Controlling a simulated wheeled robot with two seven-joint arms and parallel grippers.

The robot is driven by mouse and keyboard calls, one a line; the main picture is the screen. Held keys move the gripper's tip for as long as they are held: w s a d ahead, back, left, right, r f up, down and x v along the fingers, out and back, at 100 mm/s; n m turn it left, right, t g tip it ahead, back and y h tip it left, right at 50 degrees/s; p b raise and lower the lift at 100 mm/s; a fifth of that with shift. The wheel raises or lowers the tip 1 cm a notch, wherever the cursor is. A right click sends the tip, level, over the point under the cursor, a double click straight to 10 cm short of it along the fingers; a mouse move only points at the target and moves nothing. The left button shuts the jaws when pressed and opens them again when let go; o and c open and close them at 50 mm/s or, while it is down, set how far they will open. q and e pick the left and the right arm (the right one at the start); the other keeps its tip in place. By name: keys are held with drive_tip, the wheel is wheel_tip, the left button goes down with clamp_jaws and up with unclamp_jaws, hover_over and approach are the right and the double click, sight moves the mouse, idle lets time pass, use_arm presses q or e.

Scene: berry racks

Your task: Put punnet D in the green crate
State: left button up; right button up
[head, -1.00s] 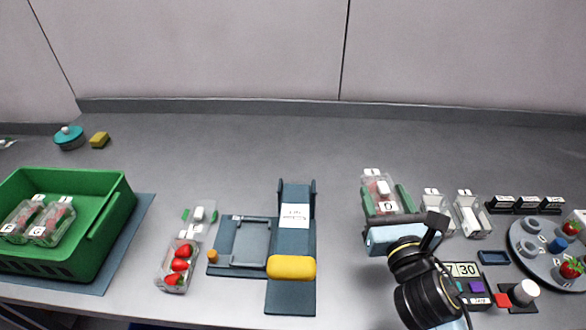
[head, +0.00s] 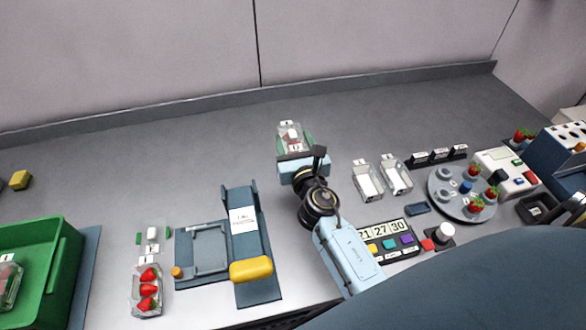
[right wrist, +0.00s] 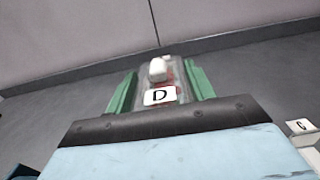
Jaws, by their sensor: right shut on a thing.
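Punnet D (head: 292,136) is a clear box with red berries, a white block on top and a white label. The green crate (head: 66,270) is at the lower left of the head view, cut off by the edge. A punnet (head: 8,285) shows inside it. My left gripper is not in view.
A strawberry punnet (head: 147,290) and a clear container (head: 152,247) stand beside the crate. A dark blue scale-like stand with a yellow bar (head: 251,269) lies between crate and arm. Two clear punnets (head: 368,182) (head: 397,176) stand right of the gripper. The rear bench is clear.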

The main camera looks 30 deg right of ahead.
drive_tip(key=shift+f+b, duration=3.75)
drive_tip(key=shift+f, duration=0.75)
drive_tip(key=shift+f, duration=0.3)
drive_tip(key=o, duration=1)
drive_tip(key=shift+r, duration=0.15)
